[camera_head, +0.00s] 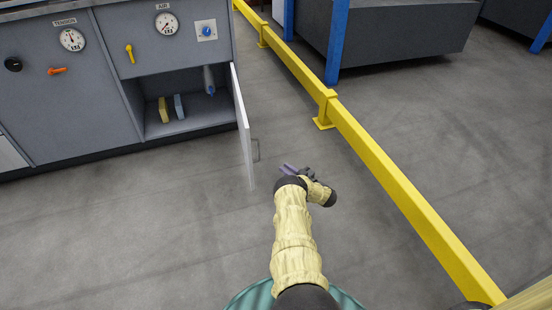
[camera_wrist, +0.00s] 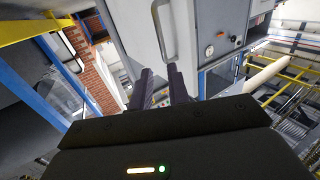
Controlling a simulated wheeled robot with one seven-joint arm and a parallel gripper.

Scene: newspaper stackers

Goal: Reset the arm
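My arm in its pale yellow sleeve (camera_head: 295,235) reaches forward from the bottom of the head view and bends at the wrist. My gripper (camera_head: 288,168) is small there, over the floor to the right of the open cabinet door (camera_head: 241,125). In the wrist view my gripper (camera_wrist: 160,69) shows two dark fingers with a gap between them and nothing held. The door's handle (camera_wrist: 158,35) lies beyond the fingertips in that view, apart from them.
The grey cabinet (camera_head: 62,110) at left has gauges and an open compartment holding a yellow block (camera_head: 163,110), a blue block (camera_head: 178,106) and a bottle (camera_head: 209,80). A yellow rail (camera_head: 385,170) runs along the right. Floor between is clear.

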